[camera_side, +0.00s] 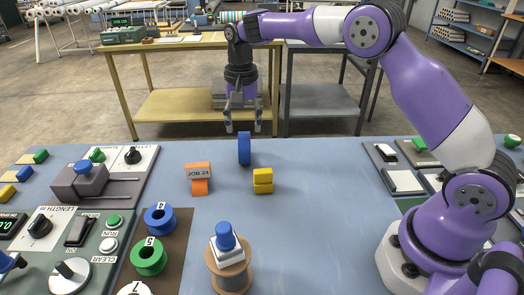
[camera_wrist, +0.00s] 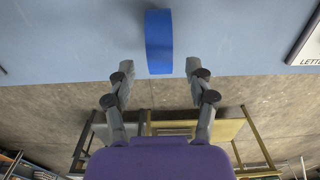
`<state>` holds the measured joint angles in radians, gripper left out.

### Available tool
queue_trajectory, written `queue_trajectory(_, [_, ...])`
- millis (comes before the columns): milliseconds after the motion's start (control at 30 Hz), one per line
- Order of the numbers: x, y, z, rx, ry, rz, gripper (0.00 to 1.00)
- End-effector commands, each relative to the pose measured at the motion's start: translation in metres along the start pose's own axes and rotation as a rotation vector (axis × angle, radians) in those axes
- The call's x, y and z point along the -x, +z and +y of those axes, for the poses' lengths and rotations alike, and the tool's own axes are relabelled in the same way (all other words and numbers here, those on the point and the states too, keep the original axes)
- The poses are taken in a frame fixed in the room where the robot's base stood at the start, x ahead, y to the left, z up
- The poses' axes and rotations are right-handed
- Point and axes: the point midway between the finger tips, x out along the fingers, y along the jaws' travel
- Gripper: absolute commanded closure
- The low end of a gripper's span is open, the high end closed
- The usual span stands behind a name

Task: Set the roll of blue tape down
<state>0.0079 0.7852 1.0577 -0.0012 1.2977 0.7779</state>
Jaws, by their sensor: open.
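The roll of blue tape (camera_side: 244,149) stands on its edge on the blue-grey table (camera_side: 300,225), near the far edge. My gripper (camera_side: 243,128) is open just above and behind the roll in the side view. In the wrist view the roll (camera_wrist: 158,42) shows edge-on, ahead of the gap between the open fingertips (camera_wrist: 159,70). The fingers appear apart from it on both sides, and nothing is held.
Blue (camera_side: 160,218) and green (camera_side: 149,257) rings and a spool with a blue knob (camera_side: 228,262) are nearer the front. The table's middle right is clear.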

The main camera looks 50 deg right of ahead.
Motion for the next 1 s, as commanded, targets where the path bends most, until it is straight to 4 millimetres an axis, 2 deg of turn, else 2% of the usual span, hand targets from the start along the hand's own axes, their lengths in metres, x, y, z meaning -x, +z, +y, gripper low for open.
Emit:
queue_trajectory(33, [0.013,-0.001,-0.001,0.000,-0.004,0.004,0.38])
queue_trajectory(200, [0.051,-0.001,-0.001,0.000,-0.003,0.003,0.38])
queue_trajectory(433, [0.077,0.000,0.000,0.002,-0.002,0.002,0.38])
queue_trajectory(567, [0.095,0.008,0.007,0.051,-0.024,0.026,0.38])
queue_trajectory(667, [0.116,0.023,0.022,0.139,-0.059,0.071,0.38])
queue_trajectory(800, [0.139,0.056,0.054,0.306,-0.115,0.163,0.38])
queue_trajectory(900, [0.143,0.085,0.082,0.427,-0.148,0.236,0.38])
queue_trajectory(1000, [0.135,0.112,0.108,0.540,-0.171,0.310,0.38])
